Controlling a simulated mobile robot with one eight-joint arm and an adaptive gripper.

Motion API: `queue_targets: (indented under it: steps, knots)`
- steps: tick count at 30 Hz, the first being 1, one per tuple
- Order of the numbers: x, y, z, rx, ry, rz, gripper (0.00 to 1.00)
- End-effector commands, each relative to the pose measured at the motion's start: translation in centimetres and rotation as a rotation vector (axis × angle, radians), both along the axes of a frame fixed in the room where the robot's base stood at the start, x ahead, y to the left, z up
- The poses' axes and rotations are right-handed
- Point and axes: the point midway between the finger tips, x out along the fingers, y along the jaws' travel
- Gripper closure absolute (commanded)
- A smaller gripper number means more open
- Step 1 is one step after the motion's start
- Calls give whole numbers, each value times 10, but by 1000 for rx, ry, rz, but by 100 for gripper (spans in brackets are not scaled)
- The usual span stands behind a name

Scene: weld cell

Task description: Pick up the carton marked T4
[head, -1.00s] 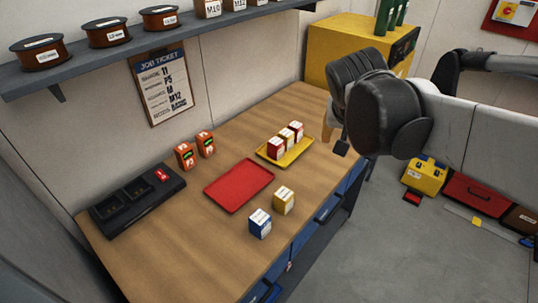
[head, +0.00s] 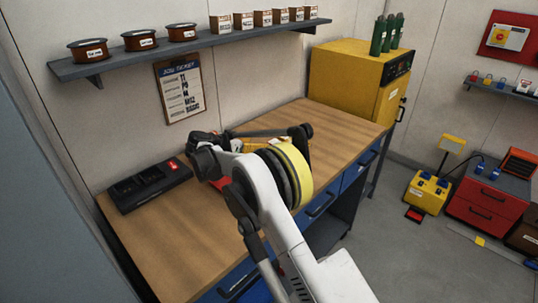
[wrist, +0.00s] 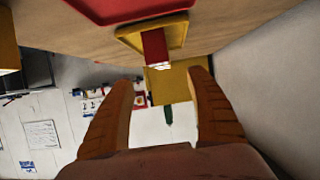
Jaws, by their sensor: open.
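My gripper (wrist: 160,78) is open and empty in the wrist view, its two orange-brown fingers spread apart. A red carton (wrist: 155,48) with a white lower face lies ahead, between the finger lines and beyond the tips. It is at the yellow tray (wrist: 178,36), and no marking on it can be read. The red tray (wrist: 125,8) shows at the top edge of the wrist view. In the head view my arm covers the trays and cartons, so no T4 mark can be seen.
The workbench (head: 165,240) is bare at its front left. A black charger (head: 150,185) stands at its back left. A shelf (head: 215,40) with spools and small boxes runs above it. A yellow cabinet (head: 345,75) with green bottles (head: 388,35) stands past its far end.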

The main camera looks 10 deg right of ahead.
Motion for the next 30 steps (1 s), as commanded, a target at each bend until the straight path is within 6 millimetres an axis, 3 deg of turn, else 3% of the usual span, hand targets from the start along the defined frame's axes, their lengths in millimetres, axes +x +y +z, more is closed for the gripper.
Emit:
queue_targets:
  steps: [5, 25, 30]
  knots:
    - [8, -9, -10, -2, -13, -7, 34]
    - [50, -79, -48, -1, -9, -6, 34]
    - [53, -83, -48, -1, -9, -4, 34]
